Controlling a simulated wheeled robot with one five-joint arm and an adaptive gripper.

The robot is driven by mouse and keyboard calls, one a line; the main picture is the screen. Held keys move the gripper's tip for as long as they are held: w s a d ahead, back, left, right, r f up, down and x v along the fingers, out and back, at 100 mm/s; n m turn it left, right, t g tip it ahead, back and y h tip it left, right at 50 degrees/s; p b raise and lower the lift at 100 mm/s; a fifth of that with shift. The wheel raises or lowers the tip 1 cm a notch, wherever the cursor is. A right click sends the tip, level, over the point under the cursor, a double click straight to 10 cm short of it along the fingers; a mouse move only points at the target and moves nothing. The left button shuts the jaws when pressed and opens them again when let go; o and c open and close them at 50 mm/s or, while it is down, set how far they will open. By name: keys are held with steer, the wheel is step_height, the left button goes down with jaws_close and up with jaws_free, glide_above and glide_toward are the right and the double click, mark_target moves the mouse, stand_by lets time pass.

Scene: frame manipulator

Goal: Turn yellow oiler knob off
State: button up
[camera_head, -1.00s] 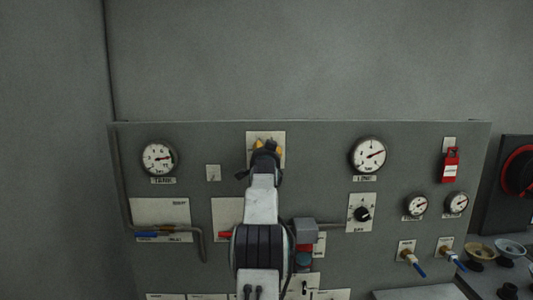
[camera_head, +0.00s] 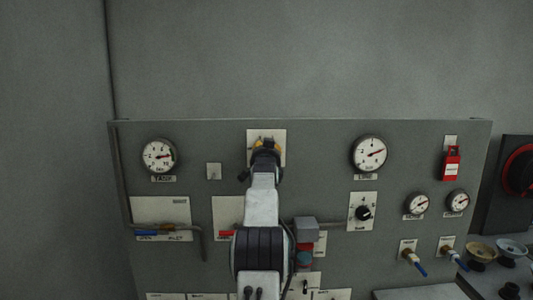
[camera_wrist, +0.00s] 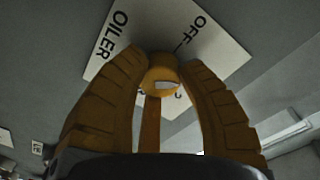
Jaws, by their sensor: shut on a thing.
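The yellow oiler knob (camera_wrist: 158,76) sits on a white plate (camera_wrist: 222,48) lettered OILER and OFF. In the wrist view a line runs from OFF toward the knob, and the knob shows a pale mark on its face. My gripper (camera_wrist: 161,64) has its two ribbed orange-brown fingers on either side of the knob, shut on it. In the head view my gripper (camera_head: 266,146) is in front of the white plate (camera_head: 279,136) at the panel's top middle and mostly hides the knob. The lower lettering on the plate is partly hidden.
A round gauge (camera_head: 158,156) is to the left of the plate and another gauge (camera_head: 370,154) to the right. A grey box (camera_head: 304,230) stands close beside my arm.

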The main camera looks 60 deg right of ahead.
steer(key=o, duration=0.7)
steer(key=shift+r, duration=0.5)
steer(key=o, duration=0.5)
steer(key=shift+f, duration=0.15)
steer(key=shift+c, duration=0.2)
steer(key=shift+o, duration=0.2)
steer(key=shift+f, duration=0.1)
steer(key=v, duration=1.2)
steer(key=shift+f, duration=0.1)
